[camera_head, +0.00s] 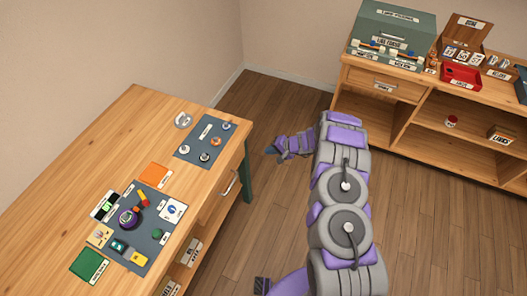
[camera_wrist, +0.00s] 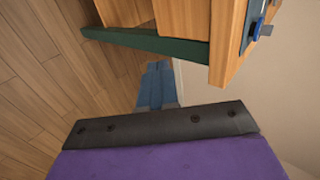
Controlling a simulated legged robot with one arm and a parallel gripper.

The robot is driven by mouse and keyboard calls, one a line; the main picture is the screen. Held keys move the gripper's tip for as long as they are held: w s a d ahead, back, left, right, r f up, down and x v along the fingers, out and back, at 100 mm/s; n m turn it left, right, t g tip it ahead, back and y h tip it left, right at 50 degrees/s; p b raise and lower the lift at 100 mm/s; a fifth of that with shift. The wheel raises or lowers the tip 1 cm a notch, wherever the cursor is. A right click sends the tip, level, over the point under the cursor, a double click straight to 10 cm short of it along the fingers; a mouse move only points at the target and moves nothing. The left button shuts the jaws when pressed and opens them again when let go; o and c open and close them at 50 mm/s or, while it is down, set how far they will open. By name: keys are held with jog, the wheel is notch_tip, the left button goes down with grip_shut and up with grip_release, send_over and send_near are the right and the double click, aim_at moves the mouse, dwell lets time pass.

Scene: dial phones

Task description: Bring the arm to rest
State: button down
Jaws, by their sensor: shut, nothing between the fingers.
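My arm, grey and purple, rises through the middle right of the head view. My gripper (camera_head: 271,151) is at its far end, purple with dark bluish tips pointing left. It hangs over the wooden floor (camera_head: 280,105), just right of the workbench (camera_head: 75,150), and appears clear of it. In the wrist view my gripper's blue fingers (camera_wrist: 157,87) lie together, shut and empty. The bench's green leg (camera_wrist: 150,41) and wooden edge show close above them.
The bench carries two dark mats (camera_head: 150,255) with small parts. Its drawer handle (camera_head: 230,183) faces my arm. At the right stands a wooden shelf unit (camera_head: 395,115) with a green toolbox (camera_head: 390,25) and red tray (camera_head: 460,76). Floor between the furniture is open.

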jog(key=shift+s+r, duration=0.2)
jog(key=shift+r, duration=0.1)
jog(key=s+a+r+n+g, duration=0.1)
jog(key=s+a+r, duration=0.15)
jog(key=r, duration=0.75)
jog(key=s+a+r+n+g, duration=0.2)
jog(key=s+r, duration=0.2)
jog(key=r, duration=0.5)
jog(key=s+d+r+n+g, duration=0.1)
jog(key=s+r+n, duration=0.1)
jog(key=s+r, duration=0.9)
jog(key=s+d+r+h, duration=0.3)
jog(key=s+d, duration=0.3)
jog(key=s, duration=0.4)
jog(key=s+d+r+h, duration=0.3)
jog(key=s+d, duration=0.3)
jog(key=s, duration=0.5)
jog(key=s+d+r+g+h, duration=0.1)
jog(key=s+d+r+h, duration=0.1)
jog(key=s+d, duration=0.4)
jog(key=s+r, duration=0.1)
jog(key=s, duration=0.3)
jog(key=shift+s+d+r+m+h, duration=0.25)
jog(key=shift+s+d+m+h, duration=0.05)
jog(key=shift+s+m+h, duration=0.1)
